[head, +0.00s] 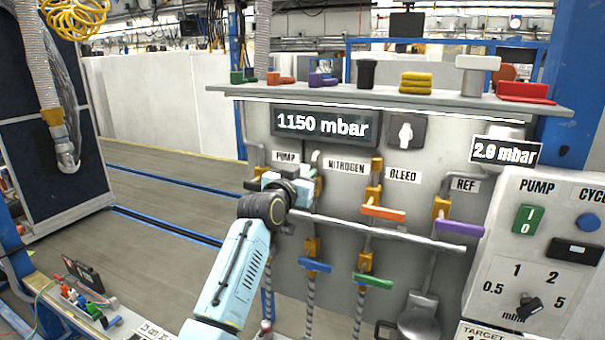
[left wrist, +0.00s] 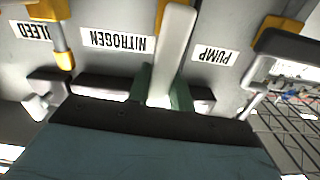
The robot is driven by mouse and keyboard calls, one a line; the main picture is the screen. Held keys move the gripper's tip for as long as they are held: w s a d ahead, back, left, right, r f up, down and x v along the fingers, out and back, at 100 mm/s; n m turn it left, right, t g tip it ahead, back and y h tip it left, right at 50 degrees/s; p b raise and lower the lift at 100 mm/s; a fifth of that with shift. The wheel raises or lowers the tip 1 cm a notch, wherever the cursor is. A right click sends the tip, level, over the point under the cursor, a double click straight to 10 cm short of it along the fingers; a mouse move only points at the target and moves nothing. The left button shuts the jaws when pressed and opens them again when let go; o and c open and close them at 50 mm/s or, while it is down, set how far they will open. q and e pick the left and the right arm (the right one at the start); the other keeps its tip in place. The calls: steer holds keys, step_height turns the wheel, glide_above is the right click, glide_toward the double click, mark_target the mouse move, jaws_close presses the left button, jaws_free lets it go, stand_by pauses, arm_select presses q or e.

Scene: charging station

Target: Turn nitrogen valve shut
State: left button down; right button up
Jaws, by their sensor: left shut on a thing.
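A grey panel carries the labels PUMP, NITROGEN (head: 347,167), BLEED and REF. A pale lever (left wrist: 173,50) stands between the NITROGEN (left wrist: 117,41) and PUMP (left wrist: 214,55) labels in the left wrist view. My left gripper (left wrist: 163,92) is shut on this lever, with green pads on both its sides. In the head view my left gripper (head: 298,183) is at the panel below the PUMP label, and its wrist hides much of the lever. An orange handle (head: 383,213) sits on the pipe right of the NITROGEN label. My right gripper is not in view.
A metal rail (head: 400,231) crosses the panel front. Blue (head: 314,265), green (head: 373,281) and purple (head: 459,228) handles stick out nearby. A display (head: 325,125) reads 1150 mbar. A shelf with several coloured items tops the panel. Open floor lies at the left.

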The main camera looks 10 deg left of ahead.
arm_select(q)
steer(key=d+f+m+p, duration=0.1)
steer(key=m, duration=0.3)
steer(key=d+f+m+p, duration=0.1)
steer(key=d+m, duration=0.1)
steer(key=m, duration=0.2)
steer(key=s+d+f+m+p, duration=0.1)
steer(key=d+f+m, duration=0.1)
steer(key=m, duration=0.3)
steer(key=shift+d+f+m, duration=0.1)
steer(key=shift+f+m, duration=0.4)
steer(key=shift+m, duration=0.55)
steer(key=shift+d+f+m, duration=0.1)
steer(key=shift+f+m, duration=0.4)
steer(key=shift+m, duration=0.55)
steer(key=shift+f, duration=0.1)
steer(key=c, duration=1.2)
jaws_free()
steer(key=shift+c, duration=0.2)
steer(key=s+a, duration=0.2)
steer(key=s, duration=1.1)
steer(key=shift+a, duration=0.2)
